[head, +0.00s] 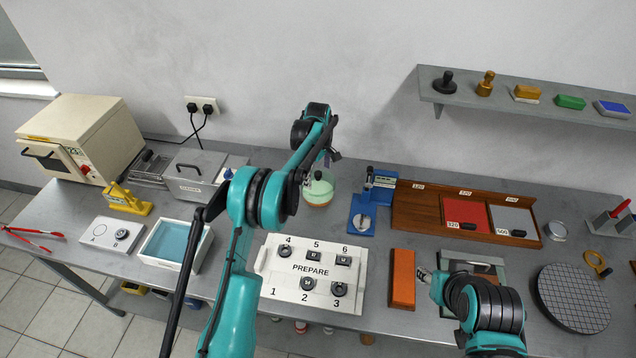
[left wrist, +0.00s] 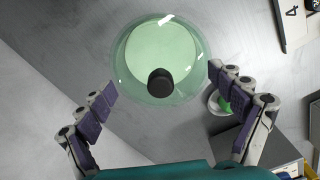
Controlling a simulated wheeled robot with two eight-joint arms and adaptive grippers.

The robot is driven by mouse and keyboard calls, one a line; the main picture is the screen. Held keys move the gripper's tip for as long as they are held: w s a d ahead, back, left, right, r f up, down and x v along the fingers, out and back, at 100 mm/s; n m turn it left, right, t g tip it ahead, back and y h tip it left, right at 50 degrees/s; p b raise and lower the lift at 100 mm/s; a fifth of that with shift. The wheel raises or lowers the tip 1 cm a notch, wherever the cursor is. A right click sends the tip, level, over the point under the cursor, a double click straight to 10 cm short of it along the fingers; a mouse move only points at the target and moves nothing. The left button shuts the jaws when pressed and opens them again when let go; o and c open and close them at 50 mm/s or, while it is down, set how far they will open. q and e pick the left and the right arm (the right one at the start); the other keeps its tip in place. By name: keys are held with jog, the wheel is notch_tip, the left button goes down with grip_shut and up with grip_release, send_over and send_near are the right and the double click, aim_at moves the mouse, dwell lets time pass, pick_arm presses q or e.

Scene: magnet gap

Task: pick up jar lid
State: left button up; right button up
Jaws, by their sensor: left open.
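The jar lid (left wrist: 133,62) is clear round glass with a black knob (left wrist: 160,82). In the left wrist view it lies over a pale green round content, and the knob is between my fingers. In the head view the jar (head: 318,192) stands at the back of the bench, with green and orange showing inside and the knob on top. My left gripper (head: 327,158) is above the jar, partly hidden by its own arm. Its purple fingers (left wrist: 160,80) are spread wide, apart from the knob. My right gripper (head: 424,274) is by the front right; its fingers are too small to read.
A blue device (head: 364,208) stands just right of the jar. A white PREPARE board (head: 285,268) lies in front. A grey lidded box (head: 195,172) is to the left, and a wooden tray (head: 415,208) to the right. A small green-filled dish (left wrist: 219,103) is near my right-hand finger.

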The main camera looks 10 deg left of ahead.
pick_arm(q)
jog(key=shift+s+r, duration=0.1)
jog(key=shift+s, duration=0.05)
grip_shut()
jog(key=shift+r, duration=0.1)
